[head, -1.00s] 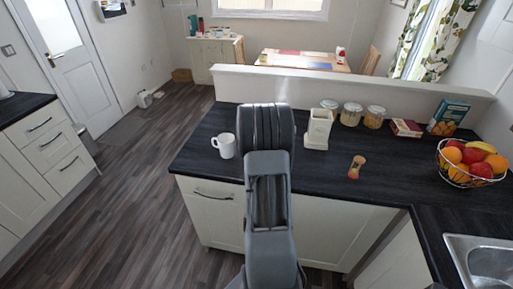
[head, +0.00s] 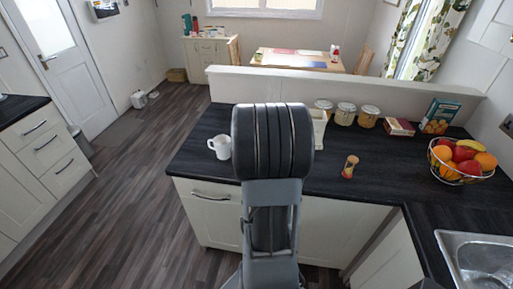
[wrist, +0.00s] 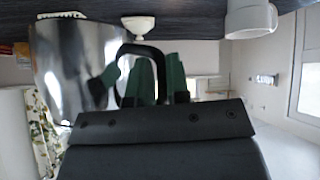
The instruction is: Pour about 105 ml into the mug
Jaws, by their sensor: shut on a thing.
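The white mug (head: 223,147) stands upright on the dark counter in the head view, just left of my arm, its handle to the left. A white mug-like body (wrist: 250,18) shows at the top right of the wrist view, cut off by the edge. My gripper (wrist: 155,82) has green fingers shut on the black handle (wrist: 140,48) of a shiny metal jug (wrist: 75,62). In the wrist view the jug is left of the mug, with a gap between them. The jug's contents are not visible. My arm hides the gripper and jug in the head view.
A white scale-like container (head: 319,128), several lidded jars (head: 345,114), boxes (head: 399,127), a sand timer (head: 349,167) and a fruit basket (head: 461,161) stand right of my arm. A low wall (head: 400,88) runs behind. The counter's left end lies close to the mug.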

